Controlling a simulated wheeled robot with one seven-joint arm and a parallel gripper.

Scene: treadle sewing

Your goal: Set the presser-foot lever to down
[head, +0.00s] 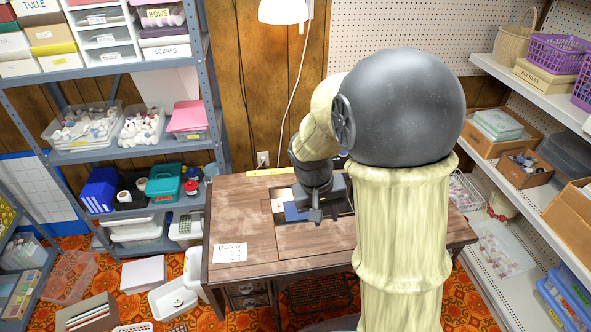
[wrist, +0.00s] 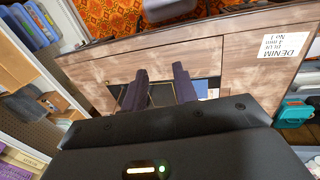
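The wooden sewing table (head: 245,215) stands in front of me, and it also shows in the wrist view (wrist: 240,60). My gripper (head: 304,214) is over the dark opening in its top. In the wrist view my gripper (wrist: 160,72) has its two fingers apart with nothing between them. The opening shows between and beside the fingers. I cannot make out the sewing machine or the presser-foot lever in either view; my arm covers much of the table's middle and right in the head view.
A paper marked DENIM (head: 230,252) lies on the table's front left. A lamp (head: 284,11) hangs above the back edge. Shelves with bins (head: 115,145) stand at left, and loaded white shelves (head: 520,205) at right. Boxes and tubs (head: 172,298) sit on the floor at left.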

